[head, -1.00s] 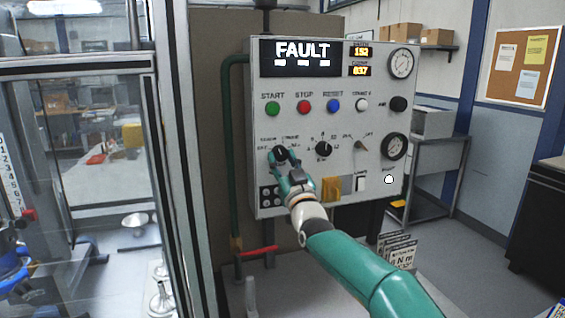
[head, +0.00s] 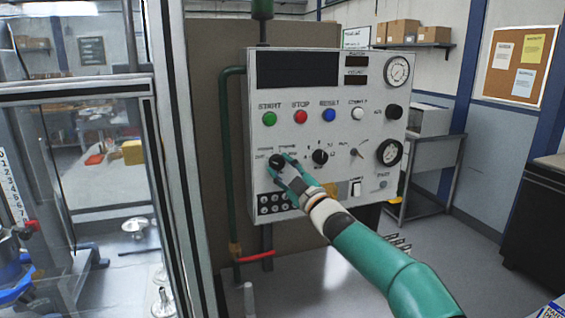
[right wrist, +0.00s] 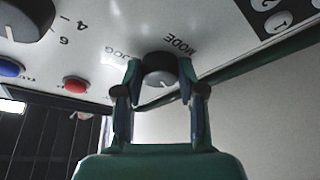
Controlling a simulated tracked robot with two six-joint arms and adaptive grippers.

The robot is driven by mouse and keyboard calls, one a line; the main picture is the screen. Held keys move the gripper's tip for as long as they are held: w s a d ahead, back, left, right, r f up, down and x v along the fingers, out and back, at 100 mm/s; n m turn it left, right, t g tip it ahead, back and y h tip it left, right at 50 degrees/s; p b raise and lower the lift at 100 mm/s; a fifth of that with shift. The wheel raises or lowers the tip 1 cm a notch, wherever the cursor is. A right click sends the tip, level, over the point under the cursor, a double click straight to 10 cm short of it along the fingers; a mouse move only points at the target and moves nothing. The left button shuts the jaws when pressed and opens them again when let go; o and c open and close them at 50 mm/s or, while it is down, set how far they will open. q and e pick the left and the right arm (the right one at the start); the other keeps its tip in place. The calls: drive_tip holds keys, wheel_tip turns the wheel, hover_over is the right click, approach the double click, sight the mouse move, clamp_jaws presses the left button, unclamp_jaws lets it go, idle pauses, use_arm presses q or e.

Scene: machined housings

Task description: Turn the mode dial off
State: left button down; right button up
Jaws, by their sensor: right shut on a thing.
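The mode dial (head: 275,161) is a small dark knob at the lower left of the grey control panel (head: 340,208). In the right wrist view the dial (right wrist: 159,70) shows a light pointer line, with the words MODE and JOG printed beside it. My right gripper (head: 284,164) has its two green fingers on either side of the dial, shut on it; the fingers hide part of the dial's surround in the head view. The panel's main display (head: 298,70) is dark. My left gripper is not in view.
Green, red and blue buttons (head: 328,115) line the panel above the dial. A second black knob (head: 320,157) sits close to its right. A green pipe (head: 226,150) runs down the panel's left side, and a glass-walled frame (head: 182,160) stands further left.

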drive_tip(key=shift+n+g+y, duration=0.3)
drive_tip(key=shift+n, duration=0.2)
drive_tip(key=o, duration=1.1)
drive_tip(key=shift+a, duration=0.1)
drive_tip(key=shift+o, duration=0.2)
drive_tip(key=shift+s, duration=0.1)
drive_tip(key=v, duration=1.2)
